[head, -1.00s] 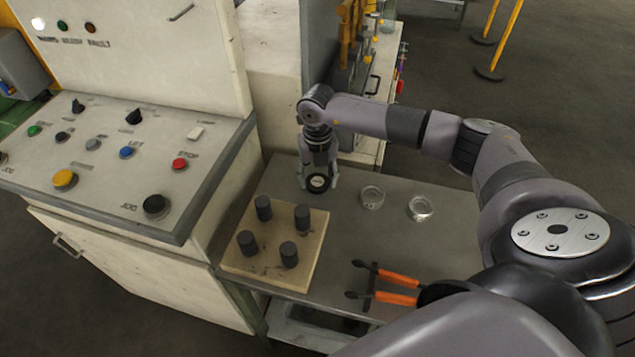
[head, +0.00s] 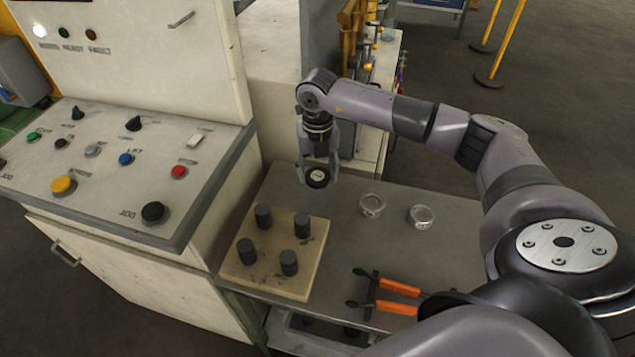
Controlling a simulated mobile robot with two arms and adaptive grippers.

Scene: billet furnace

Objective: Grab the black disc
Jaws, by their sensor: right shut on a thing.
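The black disc (head: 317,178), with a pale round top, is between the fingers of my right gripper (head: 318,174). The gripper points down and is shut on the disc. It holds the disc over the back left part of the grey table (head: 400,255), seemingly a little above the top. The fingers cover the disc's sides. My left gripper does not show in the head view.
A wooden board (head: 305,285) with several dark cylinders stands at the table's front left. Two clear glass dishes (head: 372,204) (head: 421,216) sit right of the gripper. Orange-handled tongs (head: 397,287) lie at the front. A control console (head: 110,175) borders the left side.

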